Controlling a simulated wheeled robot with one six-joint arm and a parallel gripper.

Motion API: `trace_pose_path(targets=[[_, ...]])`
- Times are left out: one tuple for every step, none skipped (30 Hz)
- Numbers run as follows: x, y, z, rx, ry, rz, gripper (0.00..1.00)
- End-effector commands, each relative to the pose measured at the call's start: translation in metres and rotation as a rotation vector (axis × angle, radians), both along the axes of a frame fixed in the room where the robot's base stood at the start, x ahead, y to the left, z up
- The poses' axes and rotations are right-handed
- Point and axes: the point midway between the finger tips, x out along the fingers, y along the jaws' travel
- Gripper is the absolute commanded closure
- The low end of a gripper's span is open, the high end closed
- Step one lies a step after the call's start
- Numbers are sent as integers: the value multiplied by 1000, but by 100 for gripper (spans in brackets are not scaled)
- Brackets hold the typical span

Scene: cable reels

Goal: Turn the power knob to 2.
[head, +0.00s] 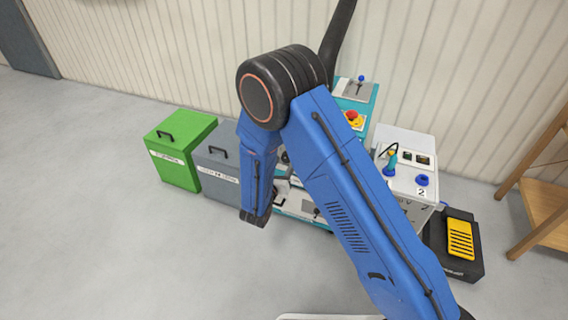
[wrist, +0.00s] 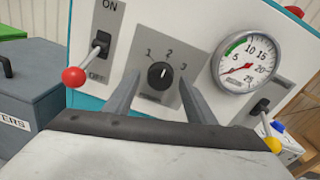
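In the wrist view, the power knob (wrist: 160,75) is a black round knob on a grey plate marked 1, 2 and 3. It has a small white mark on its face; I cannot tell for sure which number it points at. My gripper (wrist: 160,92) is open, with one grey finger to the left of the knob and one to the right. The fingers appear apart from the knob, and nothing is held. In the head view, my blue arm hides the knob and the gripper.
Left of the knob is an ON/OFF lever with a red ball (wrist: 74,76), its ball low. At right are a dial gauge (wrist: 247,62) and a yellow-tipped lever (wrist: 272,144). A green box (head: 180,150), a grey box (head: 217,172) and a white cabinet (head: 405,170) flank the machine.

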Motion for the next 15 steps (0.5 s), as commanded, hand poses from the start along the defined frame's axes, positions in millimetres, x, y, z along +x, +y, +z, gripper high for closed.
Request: trace_pose_path(targets=[[0,0,0,0,0,0,50],[0,0,0,1,0,0,50],[0,0,0,1,0,0,50],[0,0,0,1,-1,0,50],[0,0,0,1,-1,-1,50],[0,0,0,1,-1,0,50],[-1,0,0,1,-1,0,50],[-2,1,1,1,-1,0,50],[-4,2,1,1,-1,1,50],[-7,3,1,1,-1,1,50],[-10,4,1,0,-1,2,50],[-15,6,1,0,0,3,50],[-19,7,1,0,-1,2,50],[-24,9,2,0,-1,2,50],[-31,12,2,0,-1,3,50]])
